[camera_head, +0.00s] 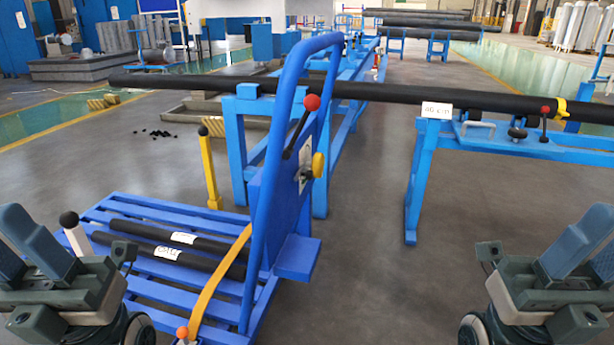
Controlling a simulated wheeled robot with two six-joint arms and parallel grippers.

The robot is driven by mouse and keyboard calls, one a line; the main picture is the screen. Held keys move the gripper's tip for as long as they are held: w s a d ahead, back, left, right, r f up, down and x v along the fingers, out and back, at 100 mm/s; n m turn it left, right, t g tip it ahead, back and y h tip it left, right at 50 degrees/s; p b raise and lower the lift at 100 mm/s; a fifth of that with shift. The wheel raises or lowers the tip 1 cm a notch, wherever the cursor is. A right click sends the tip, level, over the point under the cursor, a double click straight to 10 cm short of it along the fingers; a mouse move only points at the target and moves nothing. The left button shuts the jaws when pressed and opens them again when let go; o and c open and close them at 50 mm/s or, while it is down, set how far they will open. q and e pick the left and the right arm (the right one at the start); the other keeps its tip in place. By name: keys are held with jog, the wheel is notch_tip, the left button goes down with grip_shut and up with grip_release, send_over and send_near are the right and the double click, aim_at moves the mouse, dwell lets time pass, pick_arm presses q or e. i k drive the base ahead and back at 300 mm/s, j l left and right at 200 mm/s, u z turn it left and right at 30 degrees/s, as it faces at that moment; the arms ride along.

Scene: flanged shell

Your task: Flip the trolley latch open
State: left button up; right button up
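The blue trolley (252,262) stands at the centre left, with a slatted deck and a tall looped handle frame. A black lever with a red ball (312,102) slants up on the right face of its upright panel, by a light plate (304,177) and a yellow knob (318,165). Which of these is the latch is not marked. My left gripper (122,255) is at the lower left, in front of the trolley deck and apart from the lever. My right gripper (490,252) is at the lower right over floor, far from the lever. Their finger openings are unclear.
Two black rods (165,252) lie on the deck under a yellow strap (215,282). A yellow post (210,172) stands behind. A long black pipe (385,92) rests on blue stands (421,180) behind the trolley. The floor right of the trolley is clear.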

aim_at(308, 175)
jog(key=k+j, duration=0.1)
jog(key=j, duration=0.25)
jog(key=k+j, duration=0.15)
jog(key=j, duration=0.15)
jog(key=k+j, duration=0.1)
jog(key=j, duration=0.25)
jog(key=k+j, duration=0.15)
jog(key=j, duration=0.15)
